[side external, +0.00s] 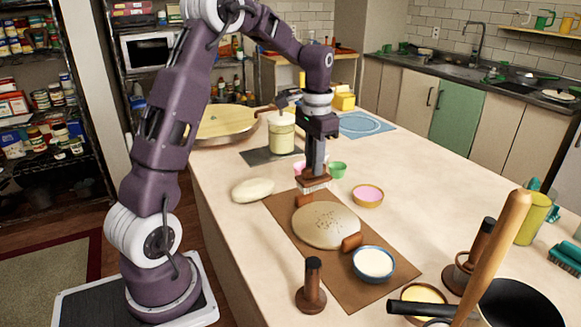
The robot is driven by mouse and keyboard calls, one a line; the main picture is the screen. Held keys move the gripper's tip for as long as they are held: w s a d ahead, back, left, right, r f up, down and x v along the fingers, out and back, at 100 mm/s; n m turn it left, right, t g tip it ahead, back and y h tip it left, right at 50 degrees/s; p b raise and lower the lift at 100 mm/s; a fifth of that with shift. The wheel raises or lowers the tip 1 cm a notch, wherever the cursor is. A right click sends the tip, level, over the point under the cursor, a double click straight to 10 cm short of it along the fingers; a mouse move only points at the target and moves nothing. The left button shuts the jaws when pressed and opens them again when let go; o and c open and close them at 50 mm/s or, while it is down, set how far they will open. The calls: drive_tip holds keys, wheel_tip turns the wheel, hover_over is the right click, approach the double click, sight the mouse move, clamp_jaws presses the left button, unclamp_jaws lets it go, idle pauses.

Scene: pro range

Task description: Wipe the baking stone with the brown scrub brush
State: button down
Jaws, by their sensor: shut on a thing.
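My gripper (316,165) is shut on the brown scrub brush (313,180), which hangs with its pale bristles down. The brush is just behind the far edge of the baking stone (326,226). Whether the bristles touch anything cannot be told from this view. The baking stone is a round, beige slab with dark specks near its middle. It lies flat on a brown mat (372,292) and has a brown handle at its far edge and another at its near edge.
A blue-rimmed bowl (373,264) of white stuff stands right of the stone, a pink-filled bowl (367,195) behind it. A dough lump (253,190) lies left. A jar (281,134) and small cups (337,170) stand behind.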

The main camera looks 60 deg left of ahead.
sight(317, 187)
drive_tip(key=shift+f, duration=3.4)
drive_tip(key=shift+d+f, duration=0.45)
drive_tip(key=shift+f, duration=0.25)
drive_tip(key=shift+w+d, duration=0.15)
drive_tip(key=shift+d, duration=2.3)
drive_tip(key=shift+w+d, duration=0.15)
drive_tip(key=shift+d, duration=2.3)
drive_tip(key=shift+s+a, duration=0.2)
drive_tip(key=shift+a, duration=2.5)
drive_tip(key=shift+s+a, duration=0.15)
drive_tip(key=shift+a, duration=2.55)
drive_tip(key=shift+w, duration=0.7)
drive_tip(key=shift+w+d, duration=0.15)
drive_tip(key=shift+d, duration=2.5)
drive_tip(key=shift+w+d, duration=0.15)
drive_tip(key=shift+d, duration=2.45)
drive_tip(key=shift+s+a, duration=0.15)
drive_tip(key=shift+a, duration=2.45)
drive_tip(key=shift+s+a, duration=0.15)
drive_tip(key=shift+a, duration=2.4)
drive_tip(key=shift+a+r, duration=0.1)
drive_tip(key=shift+a, duration=0.1)
wheel_tip(317, 187, up, 8)
drive_tip(key=shift+r, duration=0.1)
drive_tip(key=shift+d, duration=0.1)
